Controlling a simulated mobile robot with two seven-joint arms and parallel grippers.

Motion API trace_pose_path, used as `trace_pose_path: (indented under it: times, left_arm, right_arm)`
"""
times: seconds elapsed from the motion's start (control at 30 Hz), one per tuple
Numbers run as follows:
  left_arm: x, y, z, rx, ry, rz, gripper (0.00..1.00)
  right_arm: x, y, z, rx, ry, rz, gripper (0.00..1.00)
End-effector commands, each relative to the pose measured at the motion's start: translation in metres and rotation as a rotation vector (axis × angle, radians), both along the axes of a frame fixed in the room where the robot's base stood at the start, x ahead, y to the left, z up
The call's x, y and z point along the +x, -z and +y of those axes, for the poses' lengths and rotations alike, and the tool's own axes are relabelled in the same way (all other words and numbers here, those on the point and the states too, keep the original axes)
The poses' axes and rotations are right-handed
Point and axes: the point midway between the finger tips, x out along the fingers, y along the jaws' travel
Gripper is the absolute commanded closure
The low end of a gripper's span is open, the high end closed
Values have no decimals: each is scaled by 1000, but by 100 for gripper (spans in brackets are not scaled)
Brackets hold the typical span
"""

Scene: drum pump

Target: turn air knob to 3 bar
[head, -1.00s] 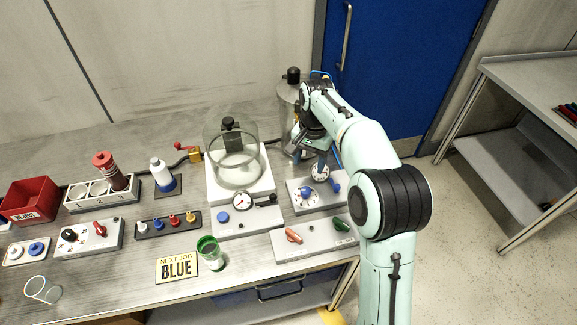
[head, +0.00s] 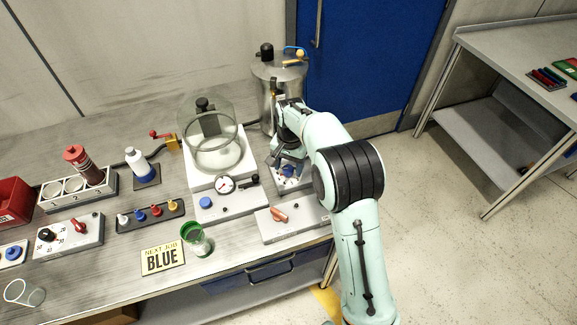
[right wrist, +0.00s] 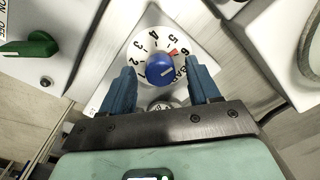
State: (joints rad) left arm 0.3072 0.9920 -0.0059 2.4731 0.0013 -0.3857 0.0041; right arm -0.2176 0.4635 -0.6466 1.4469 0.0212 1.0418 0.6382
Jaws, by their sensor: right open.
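The air knob (right wrist: 160,69) is a round blue knob on a white dial (right wrist: 137,68) marked with numbers and BAR, seen in the right wrist view. A red mark sits on the dial between 5 and 6. Which number the knob points at is hard to tell. My right gripper (right wrist: 162,80) is open, with one blue finger on each side of the knob; contact is not clear. In the head view the knob (head: 288,171) shows small under my right gripper (head: 287,163), and the dial is partly hidden. My left gripper is not in view.
A green switch (right wrist: 29,45) is on a neighbouring panel in the right wrist view. In the head view, a glass chamber (head: 210,140) and a gauge (head: 225,184) stand left of my gripper, and a steel drum (head: 262,90) behind. A red-orange knob (head: 279,215) is in front.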

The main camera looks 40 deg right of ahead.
Motion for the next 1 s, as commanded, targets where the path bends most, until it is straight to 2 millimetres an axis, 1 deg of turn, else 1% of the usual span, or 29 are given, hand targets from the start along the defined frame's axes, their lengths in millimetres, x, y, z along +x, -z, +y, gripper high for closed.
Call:
trace_pose_path:
  times: [0.27, 0.3, 0.37, 0.4, 0.47, 0.77, 1.0]
  left_arm:
    - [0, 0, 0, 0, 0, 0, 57]
    - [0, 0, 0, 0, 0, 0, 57]
    - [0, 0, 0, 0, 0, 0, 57]
    - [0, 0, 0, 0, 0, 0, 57]
    - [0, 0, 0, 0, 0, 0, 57]
    - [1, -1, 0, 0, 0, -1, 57]
    - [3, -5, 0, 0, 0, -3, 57]
  right_arm:
    - [0, 2, 0, 0, -1, 0, 39]
    - [0, 2, 0, 0, -1, 0, 42]
    - [0, 2, 0, 0, -1, 0, 62]
    - [0, 2, 0, 0, -1, 0, 75]
    - [0, 2, 0, 1, -1, -1, 94]
    - [0, 1, 1, 1, -23, -2, 95]
    - [1, 1, 0, 1, -133, -2, 95]
